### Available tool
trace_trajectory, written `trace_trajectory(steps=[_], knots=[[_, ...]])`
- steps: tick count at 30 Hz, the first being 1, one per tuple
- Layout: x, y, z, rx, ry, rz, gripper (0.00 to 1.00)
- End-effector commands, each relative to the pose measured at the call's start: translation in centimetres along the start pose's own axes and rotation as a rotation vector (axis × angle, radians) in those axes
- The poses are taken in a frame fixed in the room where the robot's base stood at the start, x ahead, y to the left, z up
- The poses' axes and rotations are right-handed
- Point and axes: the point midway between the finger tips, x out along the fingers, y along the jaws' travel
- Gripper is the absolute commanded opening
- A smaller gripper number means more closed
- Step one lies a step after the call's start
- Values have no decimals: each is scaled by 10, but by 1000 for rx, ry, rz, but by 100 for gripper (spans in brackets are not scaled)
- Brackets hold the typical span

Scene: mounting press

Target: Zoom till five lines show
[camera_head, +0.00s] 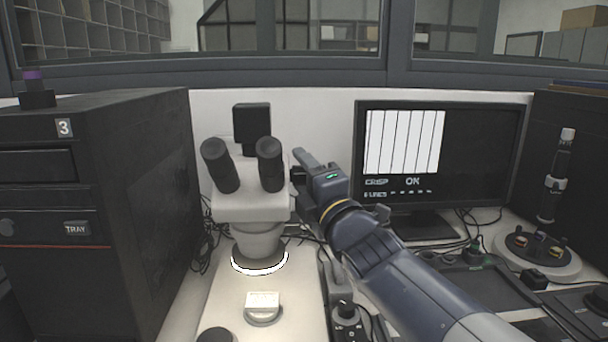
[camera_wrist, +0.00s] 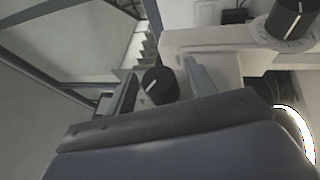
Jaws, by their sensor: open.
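The microscope (camera_head: 250,205) is white with two black eyepieces and a lit ring below its head. My gripper (camera_head: 303,166) is at the right side of the microscope head. In the wrist view my gripper (camera_wrist: 160,82) is open, with a black knob (camera_wrist: 158,86) bearing a white mark showing between its fingers. I cannot tell whether the fingers touch the knob. The monitor (camera_head: 480,150) shows a white panel (camera_head: 404,142) crossed by several thin vertical lines.
A second black knob (camera_wrist: 290,18) with a white mark is at the upper right of the wrist view. A pale sample (camera_head: 262,300) sits on the lit stage. A black cabinet (camera_head: 130,220) marked "TRAY" stands left. A round stand (camera_head: 540,252) and cables are at right.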

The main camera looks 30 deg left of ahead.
Motion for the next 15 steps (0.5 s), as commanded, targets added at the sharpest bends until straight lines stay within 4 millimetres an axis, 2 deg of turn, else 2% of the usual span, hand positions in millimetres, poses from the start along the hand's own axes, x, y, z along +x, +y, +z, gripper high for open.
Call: trace_trajectory(steps=[3, 15], knots=[[0, 0, 0, 0, 0, 0, 52], [0, 0, 0, 0, 0, -1, 19]])
